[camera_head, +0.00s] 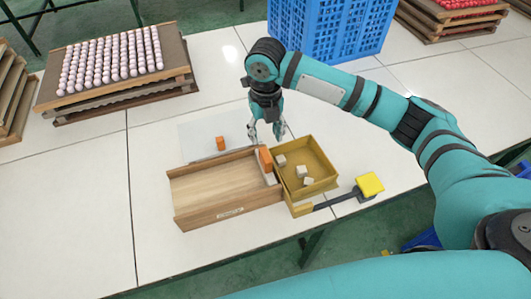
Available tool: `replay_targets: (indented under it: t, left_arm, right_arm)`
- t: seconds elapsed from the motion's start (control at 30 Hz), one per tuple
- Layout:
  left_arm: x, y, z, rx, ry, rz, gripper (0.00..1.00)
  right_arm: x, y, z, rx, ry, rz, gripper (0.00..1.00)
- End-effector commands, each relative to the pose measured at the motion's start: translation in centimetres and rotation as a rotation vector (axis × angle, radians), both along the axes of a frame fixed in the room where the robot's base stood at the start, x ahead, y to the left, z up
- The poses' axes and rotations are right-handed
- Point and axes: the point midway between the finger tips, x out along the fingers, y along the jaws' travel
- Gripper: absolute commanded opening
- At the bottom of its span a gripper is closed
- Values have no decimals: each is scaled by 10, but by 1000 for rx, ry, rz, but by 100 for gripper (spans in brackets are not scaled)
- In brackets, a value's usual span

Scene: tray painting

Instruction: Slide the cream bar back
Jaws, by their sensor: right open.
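A cream bar (271,179) lies across the right end of the wooden tray (215,188), along the side of the yellow bin (322,178). An orange block (265,159) is at the bar's far end and partly covers that area. My right gripper (266,134) points down just behind the trays, beyond the orange block. Its fingers are spread and nothing shows between them. Whether it touches anything is not clear. My left gripper is out of view.
Several whitish cubes (308,181) lie in the yellow bin. A yellow block on a dark handle (370,184) is at the right. A small orange block (220,143) stands behind the wooden tray. A blue crate (325,30) stands at the back.

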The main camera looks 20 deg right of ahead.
Motion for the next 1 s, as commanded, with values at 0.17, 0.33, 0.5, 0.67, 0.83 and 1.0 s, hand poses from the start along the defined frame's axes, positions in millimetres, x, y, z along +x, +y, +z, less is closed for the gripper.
replay_targets:
  t: [0.17, 0.33, 0.5, 0.67, 0.83, 1.0]
  left_arm:
    - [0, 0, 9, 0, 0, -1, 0]
    - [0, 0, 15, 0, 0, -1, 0]
    - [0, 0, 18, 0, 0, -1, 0]
    - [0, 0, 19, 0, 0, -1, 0]
    - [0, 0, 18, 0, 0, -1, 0]
    - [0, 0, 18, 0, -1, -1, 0]
  right_arm:
    - [-1, 0, -39, -1, 5, -1, 46]
    - [-1, 0, -72, -1, 3, -1, 46]
    - [-1, 1, -93, 1, 1, -1, 46]
    - [0, 0, -102, 0, -1, 0, 46]
    - [0, 0, -104, 0, -1, 0, 46]
    - [0, 0, -103, 0, -1, 0, 36]
